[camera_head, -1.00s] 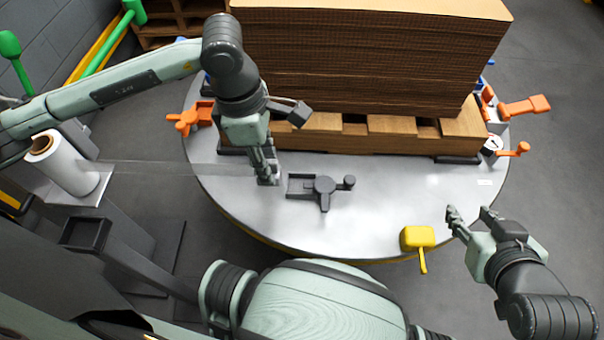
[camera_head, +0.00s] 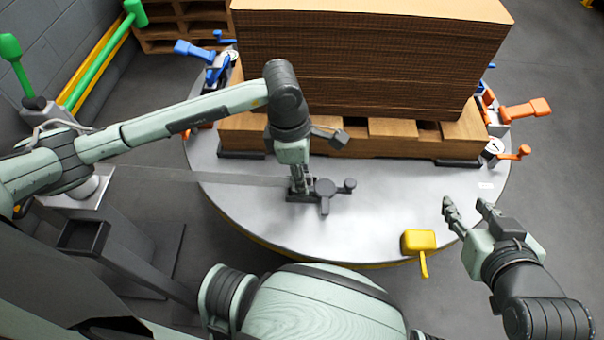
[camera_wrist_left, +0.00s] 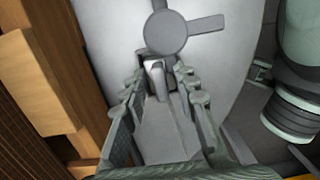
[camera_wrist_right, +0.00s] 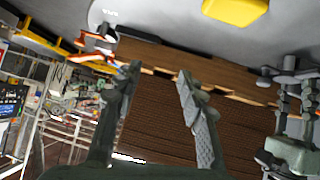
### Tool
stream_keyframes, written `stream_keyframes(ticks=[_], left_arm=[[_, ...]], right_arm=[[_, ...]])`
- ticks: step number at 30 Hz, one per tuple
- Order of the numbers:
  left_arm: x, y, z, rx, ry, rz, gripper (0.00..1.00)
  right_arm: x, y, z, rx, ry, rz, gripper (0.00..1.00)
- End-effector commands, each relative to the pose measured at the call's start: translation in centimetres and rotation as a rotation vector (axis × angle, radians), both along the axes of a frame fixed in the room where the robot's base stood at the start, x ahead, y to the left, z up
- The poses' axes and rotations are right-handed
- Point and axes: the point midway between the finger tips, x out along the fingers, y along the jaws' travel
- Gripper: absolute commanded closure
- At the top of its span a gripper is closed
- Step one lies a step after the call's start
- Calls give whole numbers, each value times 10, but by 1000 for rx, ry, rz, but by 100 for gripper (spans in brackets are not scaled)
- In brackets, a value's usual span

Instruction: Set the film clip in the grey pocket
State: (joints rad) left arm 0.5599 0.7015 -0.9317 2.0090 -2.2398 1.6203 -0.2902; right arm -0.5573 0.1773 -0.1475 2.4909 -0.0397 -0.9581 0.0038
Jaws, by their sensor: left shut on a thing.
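The grey pocket (camera_head: 292,200) is part of a dark fixture with a round knob (camera_head: 325,187) on the turntable. My left gripper (camera_head: 299,191) points down at the pocket and mostly covers it in the head view. In the left wrist view the left gripper (camera_wrist_left: 160,85) is shut on the small light grey film clip (camera_wrist_left: 156,68), close beside the round knob. I cannot tell whether the clip is inside the pocket or just above it. A clear film strip (camera_head: 220,178) runs left from the gripper.
A pallet (camera_head: 390,146) with a tall cardboard stack (camera_head: 360,60) fills the back of the round metal turntable (camera_head: 250,215). A yellow-handled lever (camera_head: 418,242) stands at the front edge. Orange levers (camera_head: 525,109) and blue levers (camera_head: 195,50) stand around the rim.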

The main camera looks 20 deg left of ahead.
Motion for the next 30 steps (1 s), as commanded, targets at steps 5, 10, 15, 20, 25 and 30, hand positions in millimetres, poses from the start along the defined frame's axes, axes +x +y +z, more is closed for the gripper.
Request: stream_keyframes(ticks=[5,10,15,20,25,30], left_arm=[[0,0,-1,0,-1,0,100],[0,0,-1,0,-1,0,100],[0,0,-2,0,-1,0,100],[0,0,-2,0,0,1,58],[0,0,-2,0,0,1,51],[0,0,-2,0,0,1,51]], right_arm=[[1,1,1,4,-9,1,60],[4,3,6,12,-35,4,60],[6,6,10,20,-55,9,60],[7,8,12,24,-67,13,60],[7,8,12,23,-64,12,60],[7,7,11,23,-62,12,60]])
